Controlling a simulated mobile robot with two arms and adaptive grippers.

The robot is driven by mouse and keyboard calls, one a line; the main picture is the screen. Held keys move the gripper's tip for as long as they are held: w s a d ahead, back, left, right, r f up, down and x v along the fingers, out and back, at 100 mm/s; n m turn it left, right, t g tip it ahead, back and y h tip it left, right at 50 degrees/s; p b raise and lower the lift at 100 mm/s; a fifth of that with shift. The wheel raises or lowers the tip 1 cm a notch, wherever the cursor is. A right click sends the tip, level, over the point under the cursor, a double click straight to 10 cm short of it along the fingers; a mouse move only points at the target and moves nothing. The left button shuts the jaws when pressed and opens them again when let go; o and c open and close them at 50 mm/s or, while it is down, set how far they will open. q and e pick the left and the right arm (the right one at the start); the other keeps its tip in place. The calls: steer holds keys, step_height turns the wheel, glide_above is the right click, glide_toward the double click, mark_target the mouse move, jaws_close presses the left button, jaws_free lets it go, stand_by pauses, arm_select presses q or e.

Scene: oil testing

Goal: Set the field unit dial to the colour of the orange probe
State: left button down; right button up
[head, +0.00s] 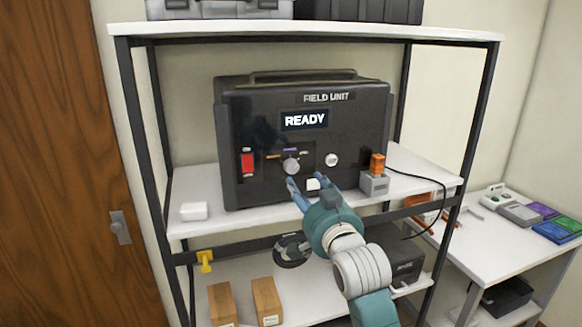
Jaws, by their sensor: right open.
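The black field unit (360,120) stands on the middle shelf, its screen (304,120) reading READY. Its grey round dial (291,166) is low on the front panel, with small coloured marks around it: orange at the left, purple at the top, and a pale one at the right. Where the dial points is too small to tell. The orange probe (377,164) stands upright in a grey holder (374,186) right of the unit. My right gripper (308,183) is open and empty, its fingers just below the dial and seemingly apart from it. My left gripper is out of view.
A red switch (248,163) and a white knob (331,160) flank the dial. A white block (194,211) lies on the shelf (240,217) at the left. A black cable (425,178) runs off right. A side table (490,252) holds coloured cases. Dark shelf posts stand either side.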

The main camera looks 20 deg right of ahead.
mark_target(293, 168)
steer(key=w+p, duration=0.1)
steer(key=w, duration=0.2)
steer(key=w+p, duration=0.1)
steer(key=w, duration=0.2)
steer(key=w+p, duration=0.2)
steer(key=w, duration=0.2)
steer(key=shift+a+r, duration=0.1)
steer(key=shift+r, duration=0.25)
steer(key=shift+w+f, duration=0.1)
steer(key=shift+w, duration=0.15)
steer(key=c, duration=1.2)
